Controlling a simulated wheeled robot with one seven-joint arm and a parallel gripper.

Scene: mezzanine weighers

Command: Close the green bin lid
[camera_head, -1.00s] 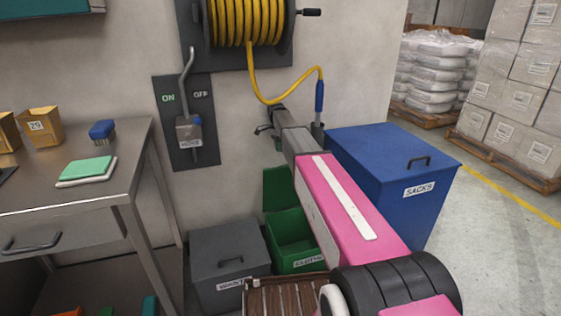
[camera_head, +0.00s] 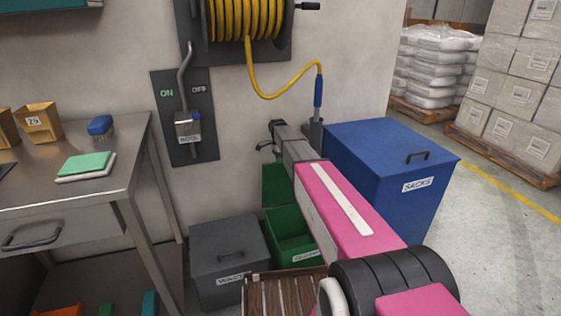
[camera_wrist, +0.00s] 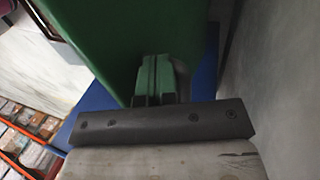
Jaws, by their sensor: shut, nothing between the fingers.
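The green bin (camera_head: 290,250) stands on the floor between the grey and blue bins, its inside visible. Its green lid (camera_head: 276,185) stands raised on the wall side, partly hidden by my arm; it fills much of the wrist view (camera_wrist: 95,35). My gripper (camera_head: 265,146) is above the lid, near the wall, in the head view. In the wrist view, my gripper's fingers (camera_wrist: 158,75) are together and empty, close beside the green lid. I cannot tell whether they touch it.
A grey lidded bin (camera_head: 230,255) is to the left and a blue sacks bin (camera_head: 390,180) to the right. A brown slatted crate (camera_head: 285,293) is in front. The wall is close to my gripper. A steel table (camera_head: 70,190) stands at the left.

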